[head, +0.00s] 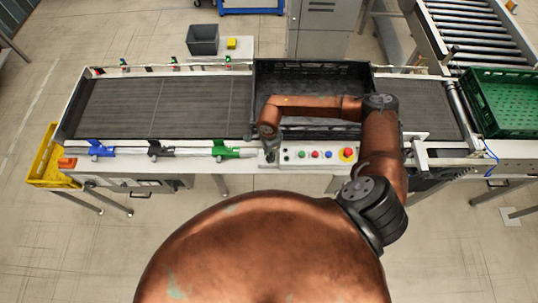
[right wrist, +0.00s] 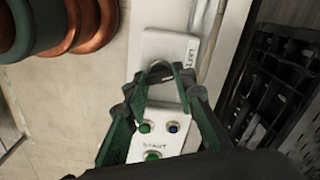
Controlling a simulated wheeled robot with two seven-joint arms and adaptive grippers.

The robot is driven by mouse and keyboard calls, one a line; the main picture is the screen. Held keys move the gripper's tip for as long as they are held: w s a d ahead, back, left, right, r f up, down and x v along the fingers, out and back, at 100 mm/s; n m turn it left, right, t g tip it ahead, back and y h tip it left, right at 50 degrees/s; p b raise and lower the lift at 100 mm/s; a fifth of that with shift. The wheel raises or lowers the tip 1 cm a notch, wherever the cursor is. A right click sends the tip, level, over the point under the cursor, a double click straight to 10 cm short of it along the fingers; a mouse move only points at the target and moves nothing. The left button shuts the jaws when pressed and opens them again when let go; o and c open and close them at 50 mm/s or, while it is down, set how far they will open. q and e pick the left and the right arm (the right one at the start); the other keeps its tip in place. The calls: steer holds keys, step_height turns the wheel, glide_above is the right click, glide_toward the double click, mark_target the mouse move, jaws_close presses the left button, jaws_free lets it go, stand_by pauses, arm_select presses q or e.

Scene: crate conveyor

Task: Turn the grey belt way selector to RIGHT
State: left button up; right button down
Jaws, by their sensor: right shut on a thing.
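The control panel (head: 333,155) sits on the conveyor's front edge in the head view. In the right wrist view its white face (right wrist: 172,45) carries a "LEFT" label beside the fingers. My right gripper (right wrist: 160,70) has its dark green fingertips brought together over the panel, shut on the belt way selector. The selector is mostly hidden between the fingertips, so its pointing direction cannot be read. In the head view my right arm reaches over the panel, and its gripper (head: 269,154) is at the panel's left end. My left gripper is not in view.
A green button (right wrist: 145,127), a blue button (right wrist: 173,127) and a START button (right wrist: 152,155) lie close by. A red stop button (head: 347,153) is at the panel's right. A black crate (head: 310,67) stands on the belt behind my arm; a green crate (head: 508,118) is at right.

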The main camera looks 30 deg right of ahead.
steer(key=m+b, duration=0.3)
steer(key=m, duration=0.2)
steer(key=shift+f, duration=0.1)
steer(key=m+b, duration=0.2)
steer(key=m, duration=0.3)
steer(key=shift+m+b, duration=0.35)
steer(key=shift+m, duration=0.05)
steer(key=c, duration=1.6)
jaws_free()
step_height(320, 180, up, 12)
